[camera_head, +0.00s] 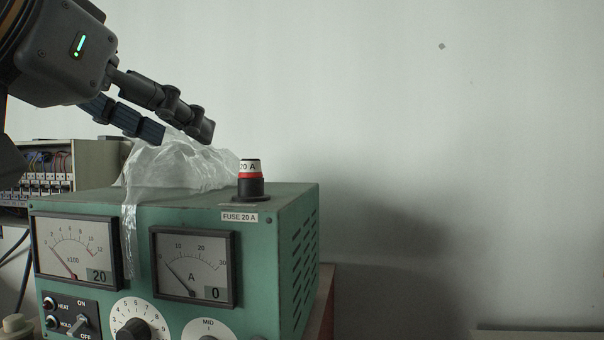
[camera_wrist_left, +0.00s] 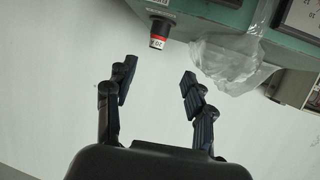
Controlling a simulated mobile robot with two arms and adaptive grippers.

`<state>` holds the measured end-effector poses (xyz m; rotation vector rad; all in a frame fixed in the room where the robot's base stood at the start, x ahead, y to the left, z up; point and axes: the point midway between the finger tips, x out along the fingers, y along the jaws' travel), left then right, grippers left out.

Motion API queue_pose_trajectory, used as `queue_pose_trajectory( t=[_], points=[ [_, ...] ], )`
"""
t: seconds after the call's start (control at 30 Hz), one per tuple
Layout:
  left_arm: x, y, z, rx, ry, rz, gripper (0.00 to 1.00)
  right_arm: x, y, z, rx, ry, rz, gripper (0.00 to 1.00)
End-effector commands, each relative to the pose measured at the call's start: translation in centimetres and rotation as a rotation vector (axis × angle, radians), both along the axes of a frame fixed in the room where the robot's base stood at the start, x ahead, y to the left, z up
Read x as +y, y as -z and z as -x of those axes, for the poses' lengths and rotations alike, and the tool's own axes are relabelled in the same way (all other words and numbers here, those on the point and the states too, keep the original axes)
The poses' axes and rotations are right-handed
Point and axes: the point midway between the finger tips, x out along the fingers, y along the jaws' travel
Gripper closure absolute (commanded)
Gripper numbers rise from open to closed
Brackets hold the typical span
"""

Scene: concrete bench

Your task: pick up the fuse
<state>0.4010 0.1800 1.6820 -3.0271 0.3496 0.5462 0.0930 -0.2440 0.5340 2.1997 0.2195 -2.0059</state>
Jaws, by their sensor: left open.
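The fuse (camera_head: 250,178) is a small black cylinder with a white "20 A" label and a red band. It stands upright in its holder on top of the green instrument box (camera_head: 290,225), by a "FUSE 20 A" label. My left gripper (camera_head: 183,134) is open and empty, up and to the left of the fuse, over the plastic bag. In the left wrist view the fuse (camera_wrist_left: 158,38) shows beyond the gap between the open fingers (camera_wrist_left: 158,78), apart from them. My right gripper is in neither view.
A crumpled clear plastic bag (camera_head: 180,165) lies on the box just left of the fuse and hangs over its front edge. A beige cabinet with wiring (camera_head: 95,160) stands behind at left. The space right of the box, before the pale wall, is clear.

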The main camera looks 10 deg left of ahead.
Motion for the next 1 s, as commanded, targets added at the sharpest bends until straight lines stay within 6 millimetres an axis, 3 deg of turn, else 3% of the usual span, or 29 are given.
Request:
queue_pose_trajectory(
  t=[0.17, 0.53, 0.73, 1.0],
  points=[
    [-0.2, 0.2, -1.1, 0.003, -0.004, 0.0, 0.47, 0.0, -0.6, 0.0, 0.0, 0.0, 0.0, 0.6],
    [-1.6, 2.4, -7.1, 0.004, -0.001, 0.0, 0.47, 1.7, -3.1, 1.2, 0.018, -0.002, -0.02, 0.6],
    [-2.0, 2.8, -8.2, 0.001, -0.001, -0.001, 0.47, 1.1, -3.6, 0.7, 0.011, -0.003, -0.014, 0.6],
    [-3.2, 2.8, -11.1, 0.003, -0.001, -0.001, 0.47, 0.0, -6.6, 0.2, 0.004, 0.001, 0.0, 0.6]
  ],
)
